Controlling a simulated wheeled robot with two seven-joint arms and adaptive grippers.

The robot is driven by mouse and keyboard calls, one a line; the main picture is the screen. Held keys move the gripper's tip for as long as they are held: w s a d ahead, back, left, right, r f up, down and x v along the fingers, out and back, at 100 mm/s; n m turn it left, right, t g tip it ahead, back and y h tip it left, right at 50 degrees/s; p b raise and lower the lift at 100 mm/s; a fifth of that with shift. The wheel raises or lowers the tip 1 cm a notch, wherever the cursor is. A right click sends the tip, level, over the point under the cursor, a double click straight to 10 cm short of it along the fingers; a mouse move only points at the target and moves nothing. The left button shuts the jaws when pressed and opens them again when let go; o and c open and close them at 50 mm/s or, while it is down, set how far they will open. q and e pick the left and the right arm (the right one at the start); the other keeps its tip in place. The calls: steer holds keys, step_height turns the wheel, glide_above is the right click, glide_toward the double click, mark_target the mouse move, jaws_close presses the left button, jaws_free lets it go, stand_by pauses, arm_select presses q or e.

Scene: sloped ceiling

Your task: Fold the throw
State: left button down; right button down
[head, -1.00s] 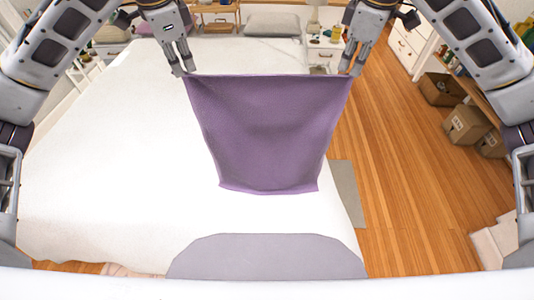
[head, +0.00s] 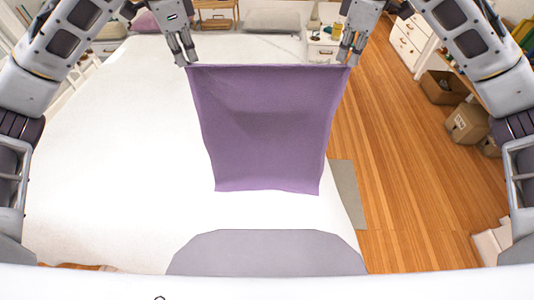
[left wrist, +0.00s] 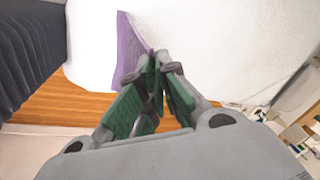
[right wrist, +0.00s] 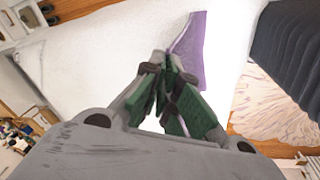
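The purple throw (head: 265,130) hangs as a single spread sheet in the head view. Its top edge is stretched nearly straight between my two grippers, and its lower edge is over the white bed (head: 110,150). I cannot tell whether the lower edge touches the bed. My left gripper (head: 187,62) is shut on the throw's top left corner. My right gripper (head: 347,62) is shut on its top right corner. The throw shows beyond the closed fingertips in the left wrist view (left wrist: 130,50) and in the right wrist view (right wrist: 189,50).
A wooden floor (head: 390,190) lies to the right of the bed, with cardboard boxes (head: 467,124) by a shelf. A white nightstand (head: 322,50) and pillows (head: 270,22) are at the far end. The bed left of the throw is clear.

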arm_select(q)
steer(key=shift+w, duration=0.1)
arm_select(e)
steer(key=shift+w+d, duration=0.1)
arm_select(q)
steer(key=shift+a+f, duration=0.1)
arm_select(e)
steer(key=shift+f, duration=0.15)
